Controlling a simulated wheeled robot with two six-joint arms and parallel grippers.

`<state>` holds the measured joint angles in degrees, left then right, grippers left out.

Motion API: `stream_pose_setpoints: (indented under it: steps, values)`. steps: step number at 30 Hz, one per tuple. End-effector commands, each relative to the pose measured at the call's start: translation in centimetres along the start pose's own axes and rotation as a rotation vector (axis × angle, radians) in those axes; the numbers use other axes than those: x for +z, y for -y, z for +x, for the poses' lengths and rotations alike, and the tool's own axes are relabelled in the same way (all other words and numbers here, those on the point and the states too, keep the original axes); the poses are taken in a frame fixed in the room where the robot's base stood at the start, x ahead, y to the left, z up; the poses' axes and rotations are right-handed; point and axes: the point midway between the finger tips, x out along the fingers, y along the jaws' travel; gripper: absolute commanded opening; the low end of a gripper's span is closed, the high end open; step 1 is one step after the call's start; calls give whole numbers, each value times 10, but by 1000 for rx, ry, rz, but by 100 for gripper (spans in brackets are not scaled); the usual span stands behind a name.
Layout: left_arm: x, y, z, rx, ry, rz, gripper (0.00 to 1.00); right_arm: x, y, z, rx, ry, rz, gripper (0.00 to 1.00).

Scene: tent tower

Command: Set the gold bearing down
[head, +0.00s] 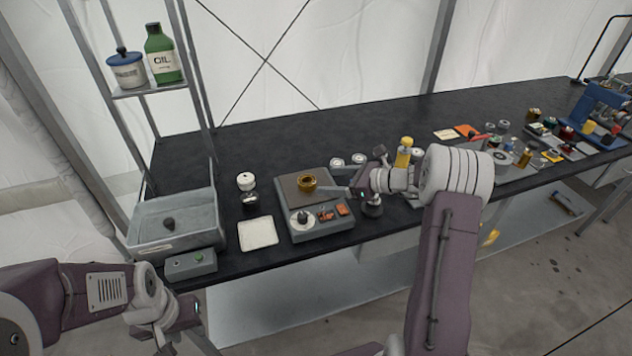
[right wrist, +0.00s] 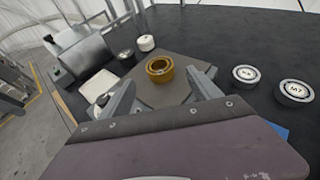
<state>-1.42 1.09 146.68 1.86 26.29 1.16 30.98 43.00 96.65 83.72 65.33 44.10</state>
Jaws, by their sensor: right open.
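The gold bearing (head: 307,183) is a thick ring lying flat on the brown top plate of a grey bench fixture (head: 321,228). In the right wrist view the bearing (right wrist: 159,71) sits just beyond and between the spread fingers. My right gripper (head: 333,189) is open at the right side of the bearing; its fingers also show in the right wrist view (right wrist: 160,83), with nothing clasped between them. My left gripper (head: 203,335) hangs low at the front left, away from the bench top; its fingertips are too unclear to read.
A grey tank (head: 176,220) and a white tray (head: 258,234) stand left of the fixture. Two labelled round weights (right wrist: 246,75) lie to its right. The back of the bench is clear.

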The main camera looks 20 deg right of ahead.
Motion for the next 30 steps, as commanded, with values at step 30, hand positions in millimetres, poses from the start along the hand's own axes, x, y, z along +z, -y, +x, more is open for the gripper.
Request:
stream_pose_setpoints:
  steps: [30]
  values:
    - [-1,0,-10,0,0,0,36,82,-89,0,204,-10,-190,72]
